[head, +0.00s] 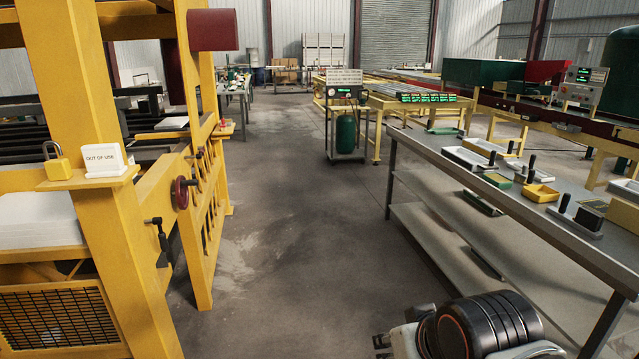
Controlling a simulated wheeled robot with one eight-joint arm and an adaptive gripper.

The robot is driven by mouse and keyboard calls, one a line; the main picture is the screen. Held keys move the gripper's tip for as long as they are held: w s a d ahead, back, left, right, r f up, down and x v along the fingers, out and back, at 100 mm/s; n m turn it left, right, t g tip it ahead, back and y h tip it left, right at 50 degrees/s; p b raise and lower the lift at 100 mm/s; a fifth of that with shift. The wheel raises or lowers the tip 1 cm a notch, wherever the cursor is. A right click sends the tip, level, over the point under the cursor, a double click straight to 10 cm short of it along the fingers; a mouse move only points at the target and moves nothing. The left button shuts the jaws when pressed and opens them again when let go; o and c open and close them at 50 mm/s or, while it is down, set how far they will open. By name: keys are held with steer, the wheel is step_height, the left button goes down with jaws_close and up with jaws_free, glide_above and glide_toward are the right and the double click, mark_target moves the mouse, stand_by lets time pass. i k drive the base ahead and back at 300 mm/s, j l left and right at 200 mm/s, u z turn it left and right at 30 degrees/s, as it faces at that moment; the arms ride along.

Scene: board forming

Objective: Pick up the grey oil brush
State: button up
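A grey block-shaped tool with an upright black handle (576,221) stands near the right part of the grey workbench (440,152). It looks like the grey oil brush, but it is small here and I cannot be certain. My arm shows at the bottom edge, below and left of the bench and well apart from the tools. Dark parts of what seems to be my gripper (382,343) show there. Its fingertips are not clear, so I cannot tell whether it is open.
The bench also carries shallow trays, a yellow tray (540,193) and a dark-topped box (594,206). A lower shelf (440,232) runs beneath it. A yellow press frame (110,200) stands at left. The concrete aisle (290,190) is clear up to a cart (346,140).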

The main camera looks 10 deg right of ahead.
mark_target(522, 177)
steer(key=i+l+z, duration=0.1)
steer(key=i+z, duration=0.15)
steer(key=i, duration=0.3)
steer(key=i+z, duration=0.3)
steer(key=i, duration=0.2)
steer(key=i+j+z, duration=0.25)
steer(key=i, duration=0.3)
steer(key=i+j+z, duration=0.25)
steer(key=i, duration=0.25)
steer(key=i+l+z, duration=0.15)
steer(key=i+z, duration=0.25)
steer(key=i, duration=0.3)
steer(key=i+z, duration=0.4)
steer(key=i, duration=0.3)
steer(key=i+j+z, duration=0.4)
steer(key=i, duration=0.25)
steer(key=l, duration=0.1)
